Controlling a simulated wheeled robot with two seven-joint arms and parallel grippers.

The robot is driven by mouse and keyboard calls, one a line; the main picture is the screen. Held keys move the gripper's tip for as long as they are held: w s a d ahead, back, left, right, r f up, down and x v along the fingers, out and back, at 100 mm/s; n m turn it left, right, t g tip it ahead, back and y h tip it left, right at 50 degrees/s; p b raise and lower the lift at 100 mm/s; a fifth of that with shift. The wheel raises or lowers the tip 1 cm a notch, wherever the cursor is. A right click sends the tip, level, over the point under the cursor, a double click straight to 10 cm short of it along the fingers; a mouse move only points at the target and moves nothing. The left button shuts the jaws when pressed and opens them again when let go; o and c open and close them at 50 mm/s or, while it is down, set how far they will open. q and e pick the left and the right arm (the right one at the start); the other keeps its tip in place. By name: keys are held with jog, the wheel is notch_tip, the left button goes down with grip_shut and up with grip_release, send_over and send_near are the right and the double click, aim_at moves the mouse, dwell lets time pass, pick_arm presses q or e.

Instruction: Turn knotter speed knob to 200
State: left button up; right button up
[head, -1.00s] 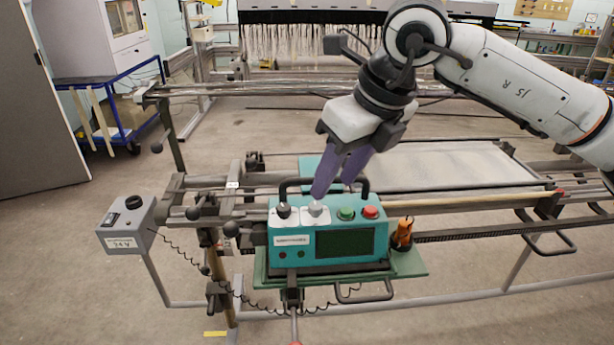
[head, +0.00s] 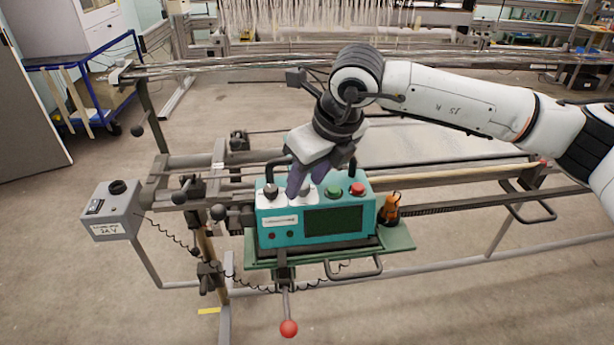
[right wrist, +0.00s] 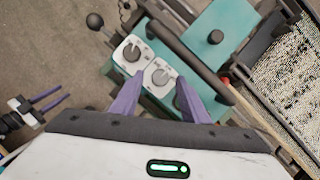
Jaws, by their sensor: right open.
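The teal knotter box (head: 262,229) has two dark-topped knobs on white plates, a dark screen, and green and red buttons. The left knob (head: 270,190) is clear in the head view and also shows in the right wrist view (right wrist: 132,53). The right knob (right wrist: 160,76) sits between the fingertips of my right gripper (head: 303,187) in the right wrist view. The purple fingers (right wrist: 159,80) are apart on either side of it, and I cannot tell whether they touch it. In the head view they partly hide this knob. The dial markings are too small to read.
Green (head: 333,192) and red (head: 357,188) buttons are just right of the fingers. An orange tool (head: 390,207) stands at the box's right. A grey control box (head: 113,212) is at left, a red-balled lever (head: 289,328) below.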

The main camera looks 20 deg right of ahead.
jog(key=c, duration=1)
grip_shut()
